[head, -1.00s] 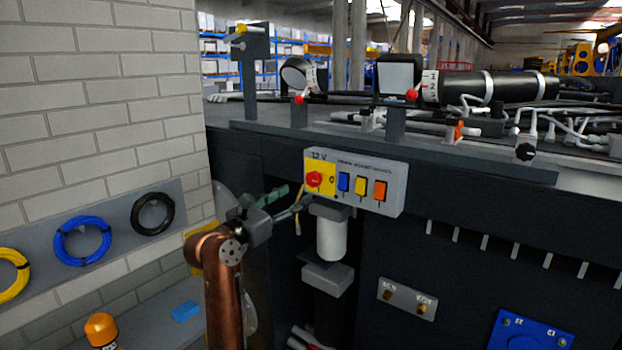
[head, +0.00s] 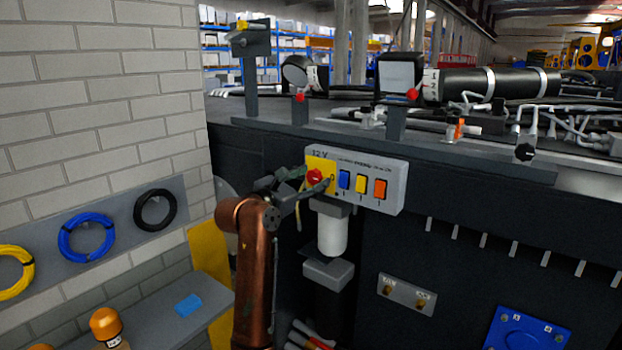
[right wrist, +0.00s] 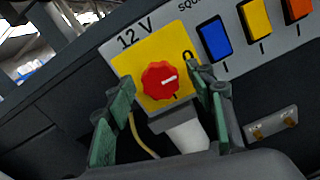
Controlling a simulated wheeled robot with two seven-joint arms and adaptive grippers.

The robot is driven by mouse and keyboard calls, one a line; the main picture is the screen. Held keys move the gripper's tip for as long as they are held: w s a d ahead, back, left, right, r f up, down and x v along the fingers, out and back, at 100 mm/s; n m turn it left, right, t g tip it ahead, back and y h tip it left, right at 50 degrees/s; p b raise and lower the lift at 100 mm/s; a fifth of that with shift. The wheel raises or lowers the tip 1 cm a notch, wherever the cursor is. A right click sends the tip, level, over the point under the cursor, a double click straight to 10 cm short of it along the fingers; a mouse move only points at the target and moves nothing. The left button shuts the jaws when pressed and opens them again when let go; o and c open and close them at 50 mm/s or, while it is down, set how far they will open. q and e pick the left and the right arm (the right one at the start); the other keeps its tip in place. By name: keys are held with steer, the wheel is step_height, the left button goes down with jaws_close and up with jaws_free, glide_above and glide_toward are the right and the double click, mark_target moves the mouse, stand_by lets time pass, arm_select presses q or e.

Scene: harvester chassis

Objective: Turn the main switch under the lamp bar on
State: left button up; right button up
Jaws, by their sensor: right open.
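The main switch is a red round knob (head: 314,176) on a yellow plate at the left end of the grey 12 V panel (head: 396,191). In the right wrist view the knob (right wrist: 161,81) carries a white line pointing right and slightly up, between the "0" mark and the lower mark. My right gripper (head: 316,186) is open at the knob in the head view. In the right wrist view its green fingers (right wrist: 160,88) stand on either side of the knob, with gaps. Whether they touch it cannot be told. My left gripper is not in view.
Blue (head: 344,181), yellow (head: 361,186) and orange (head: 380,189) rocker switches sit right of the knob. A white cylinder (head: 332,233) hangs below the panel. Lamps on posts stand above. A brick wall (head: 100,100) and a shelf with a blue block (head: 188,305) lie left.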

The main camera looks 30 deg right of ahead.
steer(key=shift+c, duration=0.6)
steer(key=c, duration=1)
steer(key=shift+c, duration=0.2)
steer(key=shift+m, duration=0.3)
steer(key=m+b, duration=0.2)
steer(key=m, duration=0.1)
steer(key=shift+f+m+b, duration=0.1)
steer(key=shift+m+b, duration=0.25)
steer(key=shift+m, duration=0.05)
steer(key=m+b, duration=0.2)
steer(key=m, duration=0.2)
steer(key=m+b, duration=0.2)
steer(key=m, duration=0.3)
steer(key=shift+f, duration=0.1)
steer(key=shift+m+b, duration=0.9)
steer(key=shift+m, duration=1.3)
